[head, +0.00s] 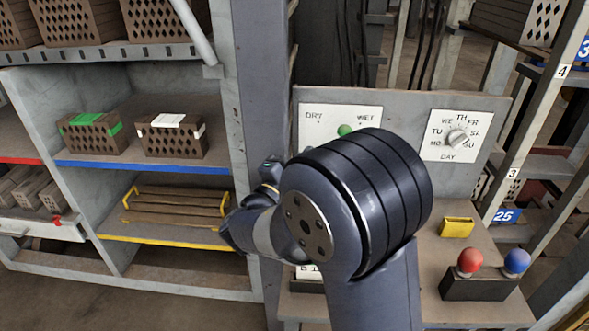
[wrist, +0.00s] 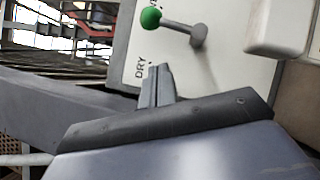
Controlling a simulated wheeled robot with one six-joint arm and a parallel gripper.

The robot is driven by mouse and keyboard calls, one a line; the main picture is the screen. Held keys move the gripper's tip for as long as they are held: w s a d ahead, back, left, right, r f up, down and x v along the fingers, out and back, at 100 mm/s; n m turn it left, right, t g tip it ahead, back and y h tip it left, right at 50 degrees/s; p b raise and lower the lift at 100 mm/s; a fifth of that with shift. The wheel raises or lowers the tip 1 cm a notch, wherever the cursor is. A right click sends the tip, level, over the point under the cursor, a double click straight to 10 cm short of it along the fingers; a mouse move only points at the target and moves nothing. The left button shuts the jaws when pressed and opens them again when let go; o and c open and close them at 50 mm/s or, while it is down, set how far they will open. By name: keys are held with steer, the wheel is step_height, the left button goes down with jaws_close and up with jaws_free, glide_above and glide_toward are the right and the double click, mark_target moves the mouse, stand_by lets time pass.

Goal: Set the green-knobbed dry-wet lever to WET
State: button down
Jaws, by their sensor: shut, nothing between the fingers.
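The lever's green knob (head: 344,130) shows in the head view between the printed DRY and WET labels on a white plate (head: 313,135). In the wrist view the green knob (wrist: 150,18) sits on a grey stem rising from a pivot on the plate (wrist: 215,72), with DRY printed below it. The stem stands off the pivot toward the label edge; I cannot tell whether it rests at an end position. My gripper (wrist: 156,72) is shut and empty, near the DRY label, apart from the knob on its DRY side. My arm hides the gripper and the stem in the head view.
A day dial (head: 457,138) is right of the lever plate. A yellow block (head: 457,227) and a box with red and blue knobs (head: 487,287) are on the bench. Shelves at left hold bricks (head: 92,134) and a slatted tray (head: 180,203). A pale block (wrist: 278,27) shows near the lever.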

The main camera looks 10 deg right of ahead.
steer(key=shift+w+d+r+p, duration=0.1)
steer(key=shift+w+d+r, duration=0.2)
steer(key=shift+d, duration=0.55)
steer(key=shift+w+d+r+p, duration=0.1)
steer(key=shift+w+d+r, duration=0.15)
steer(key=shift+d+r, duration=0.4)
steer(key=shift+w+d+r+p, duration=0.15)
steer(key=shift+w+d, duration=0.1)
steer(key=shift+d, duration=0.75)
steer(key=shift+d+r+m+g+b, duration=0.1)
steer(key=shift+d+m+g+b, duration=0.25)
steer(key=shift+m+b, duration=0.35)
steer(key=shift+s+d+r+m+g+y+b, duration=0.15)
steer(key=shift+d+m+g+y+b, duration=0.3)
steer(key=shift+m+b, duration=0.55)
steer(key=shift+s+d+r+m+g+y+b, duration=0.15)
steer(key=shift+d+m+g+y+b, duration=0.1)
steer(key=shift+d+m+g+b, duration=0.55)
steer(key=shift+a+m, duration=0.25)
steer(key=shift+m, duration=0.05)
